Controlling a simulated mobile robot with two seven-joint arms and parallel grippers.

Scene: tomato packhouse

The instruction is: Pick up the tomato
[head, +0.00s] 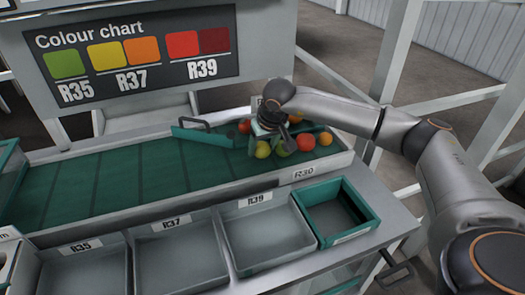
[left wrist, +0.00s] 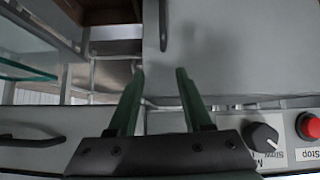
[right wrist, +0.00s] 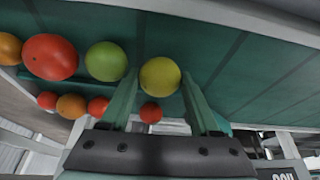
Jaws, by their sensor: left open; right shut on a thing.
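Several tomatoes lie at the right end of the green belt (head: 150,170). My right gripper (head: 265,138) points down over them. In the right wrist view its fingers (right wrist: 161,92) are closed around a yellow tomato (right wrist: 160,76), one finger on each side. The yellow tomato also shows in the head view (head: 263,150), low at the belt. A green tomato (right wrist: 106,61) is just outside the left finger, with a large red tomato (right wrist: 50,57) beyond it. My left gripper (left wrist: 161,72) is open and empty in the left wrist view, and is out of the head view.
Grey trays labelled R35 (head: 85,250), R37 (head: 165,223) and R39 (head: 253,202) stand in front of the belt, and look empty. A teal-rimmed crate (head: 310,192) is to their right. A red Stop button (left wrist: 309,126) and a knob (left wrist: 263,137) are near my left gripper.

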